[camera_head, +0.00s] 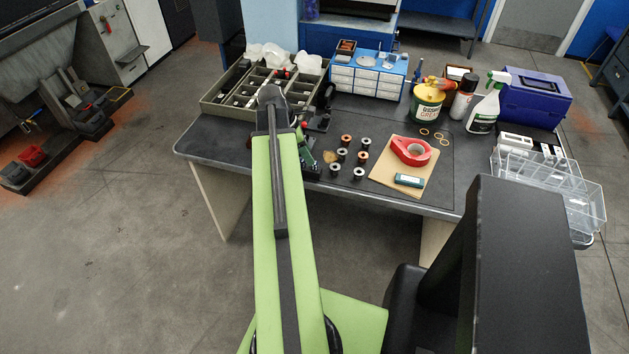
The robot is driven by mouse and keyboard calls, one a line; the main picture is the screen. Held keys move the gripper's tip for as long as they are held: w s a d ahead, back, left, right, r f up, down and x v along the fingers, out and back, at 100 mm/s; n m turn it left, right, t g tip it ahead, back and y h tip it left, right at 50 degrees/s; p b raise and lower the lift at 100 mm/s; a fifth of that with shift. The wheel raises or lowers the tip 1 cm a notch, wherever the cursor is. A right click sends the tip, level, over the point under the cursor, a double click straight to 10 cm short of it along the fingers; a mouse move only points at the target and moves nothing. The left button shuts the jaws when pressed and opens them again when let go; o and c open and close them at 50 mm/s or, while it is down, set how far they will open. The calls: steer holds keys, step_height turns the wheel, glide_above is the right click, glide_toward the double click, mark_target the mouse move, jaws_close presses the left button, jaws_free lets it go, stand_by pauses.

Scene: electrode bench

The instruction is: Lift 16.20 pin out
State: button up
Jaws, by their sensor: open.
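Several short dark cylinders with silver or copper-coloured tops stand in two columns on the bench (230,152). One of them is a copper-topped cylinder (362,157) and another is a silver-topped cylinder (359,173). I cannot tell whether any of these is the 16.20 pin, as no size marking is readable. My green arm reaches up over the bench's front edge, left of the cylinders. My gripper cannot be made out; the arm hides the area behind it. A small green and dark item (305,155) shows just right of the arm, partly covered.
A divided grey tray (214,106) stands back left, beside a blue drawer unit (340,76). A tan board (386,181) carries a red tape roll (427,158). A yellow-green tin (427,105), spray bottle (484,112) and blue case (540,97) stand right.

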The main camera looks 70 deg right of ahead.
mark_target(315, 169)
steer(key=shift+s+f, duration=0.1)
steer(key=shift+f, duration=0.1)
steer(key=b+x, duration=0.4)
steer(key=x, duration=0.1)
steer(key=shift+s+f+b, duration=0.1)
steer(key=shift+f+b, duration=0.1)
steer(key=shift+b, duration=0.2)
steer(key=shift+r, duration=0.2)
jaws_close()
